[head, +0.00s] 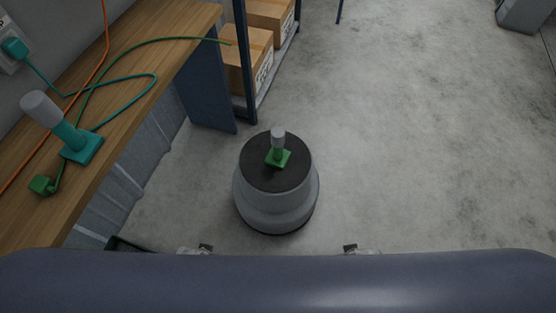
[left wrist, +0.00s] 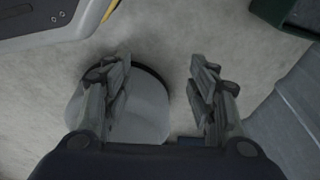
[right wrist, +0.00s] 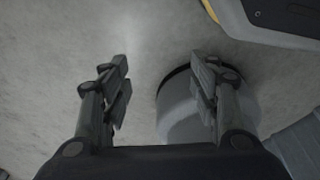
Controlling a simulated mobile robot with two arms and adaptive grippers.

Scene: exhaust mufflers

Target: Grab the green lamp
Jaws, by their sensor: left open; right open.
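The green lamp (head: 278,157) has a square green base, a short green stem and a grey head. It stands upright on the dark top of a round grey pedestal (head: 276,208). My left gripper (left wrist: 160,78) is open and empty, and the pedestal shows behind its left finger in the left wrist view. My right gripper (right wrist: 160,78) is open and empty, with the pedestal behind its right finger in the right wrist view. In the head view only bits of both grippers show at the lower edge, nearer than the pedestal. Neither wrist view shows the lamp.
A wooden bench (head: 130,95) on the left holds a larger teal lamp (head: 73,136), a green plug (head: 42,186) and teal, green and orange cables. Cardboard boxes (head: 248,62) sit on a shelf at the back. The floor (head: 420,130) to the right is clear.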

